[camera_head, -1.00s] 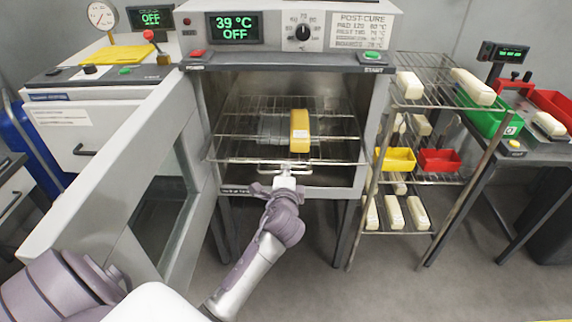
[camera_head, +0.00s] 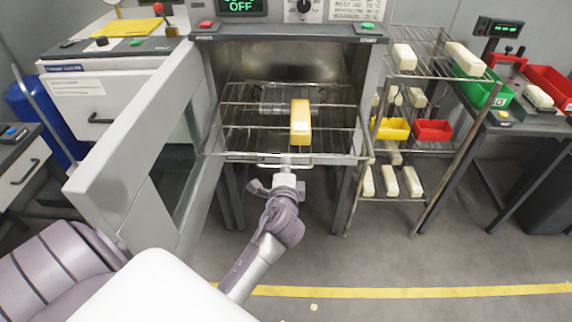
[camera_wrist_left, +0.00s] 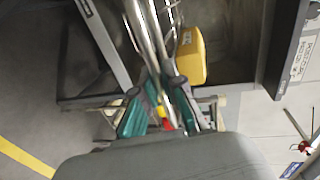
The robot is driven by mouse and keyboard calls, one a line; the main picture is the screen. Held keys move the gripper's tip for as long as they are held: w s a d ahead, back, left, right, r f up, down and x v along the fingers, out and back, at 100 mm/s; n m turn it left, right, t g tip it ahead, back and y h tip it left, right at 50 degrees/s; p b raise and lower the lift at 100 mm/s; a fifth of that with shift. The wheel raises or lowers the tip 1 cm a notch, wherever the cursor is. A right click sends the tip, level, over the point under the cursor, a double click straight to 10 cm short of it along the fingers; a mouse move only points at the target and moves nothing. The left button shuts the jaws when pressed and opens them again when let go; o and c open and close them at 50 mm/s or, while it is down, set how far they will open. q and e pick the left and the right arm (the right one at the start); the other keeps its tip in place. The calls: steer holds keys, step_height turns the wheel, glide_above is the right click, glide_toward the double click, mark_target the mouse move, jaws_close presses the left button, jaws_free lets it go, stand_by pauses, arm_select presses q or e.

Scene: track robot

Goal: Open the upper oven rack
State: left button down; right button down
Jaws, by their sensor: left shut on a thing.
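The oven rack (camera_head: 245,140) is a wire shelf standing out past the front of the open oven. A yellow block with a pale label (camera_head: 301,124) lies on it, right of centre; it also shows in the left wrist view (camera_wrist_left: 190,58). My left gripper (camera_head: 284,167) is at the middle of the rack's front and shut on its metal handle (camera_head: 262,161). In the left wrist view the teal fingers (camera_wrist_left: 168,112) sit on both sides of the shiny bars. My right gripper is not in view.
The oven door (camera_head: 130,140) stands open at the left. A wire shelf unit (camera_head: 440,80) with pale blocks and coloured bins stands close on the right. A yellow line (camera_head: 400,292) crosses the clear floor in front.

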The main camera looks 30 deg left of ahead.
arm_select(q)
steer(key=c, duration=1.3)
jaws_free()
steer(key=shift+o, duration=0.2)
steer(key=v, duration=1.2)
steer(key=shift+f, duration=0.1)
